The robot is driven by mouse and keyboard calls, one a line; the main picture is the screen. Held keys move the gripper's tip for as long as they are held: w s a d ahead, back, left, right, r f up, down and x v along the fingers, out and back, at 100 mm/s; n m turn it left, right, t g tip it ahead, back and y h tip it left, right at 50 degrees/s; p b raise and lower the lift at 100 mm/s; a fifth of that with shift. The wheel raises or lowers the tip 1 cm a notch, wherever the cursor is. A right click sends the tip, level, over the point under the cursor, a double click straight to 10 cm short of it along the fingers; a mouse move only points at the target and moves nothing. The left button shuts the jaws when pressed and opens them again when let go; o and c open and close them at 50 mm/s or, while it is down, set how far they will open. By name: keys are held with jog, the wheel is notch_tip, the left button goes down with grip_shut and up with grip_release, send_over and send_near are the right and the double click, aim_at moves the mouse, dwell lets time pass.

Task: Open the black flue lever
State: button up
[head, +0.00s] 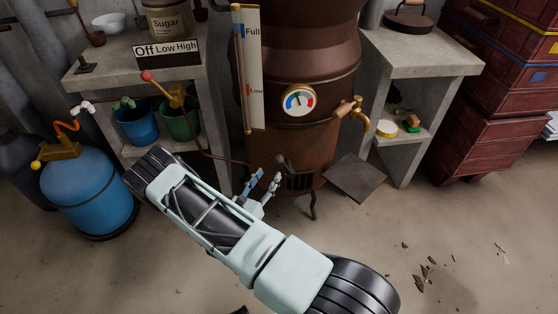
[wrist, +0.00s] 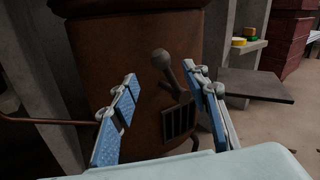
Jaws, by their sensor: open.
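The flue lever (head: 285,162) is a dark grey knobbed handle low on the front of the rusty brown boiler (head: 318,60). In the wrist view the lever (wrist: 170,70) slants from its round knob at upper left down to the right, just above a barred grate (wrist: 178,122). My gripper (head: 266,180) is open and empty, low in front of the boiler. In the wrist view its blue-padded fingers (wrist: 158,92) stand on either side of the lever, which shows between them. I cannot tell whether either finger touches it.
A thin pipe (wrist: 50,121) runs into the boiler from the left. A flat dark plate (head: 355,178) is right of the boiler. A brass tap (head: 351,111) sticks out above. A blue gas cylinder (head: 88,192) stands at left, and concrete shelves (head: 420,52) flank the boiler.

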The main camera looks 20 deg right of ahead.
aim_at(277, 162)
jog(key=b+x, duration=0.2)
jog(key=x, duration=0.7)
jog(key=shift+w+d, duration=0.2)
jog(key=shift+d, duration=0.05)
grip_shut()
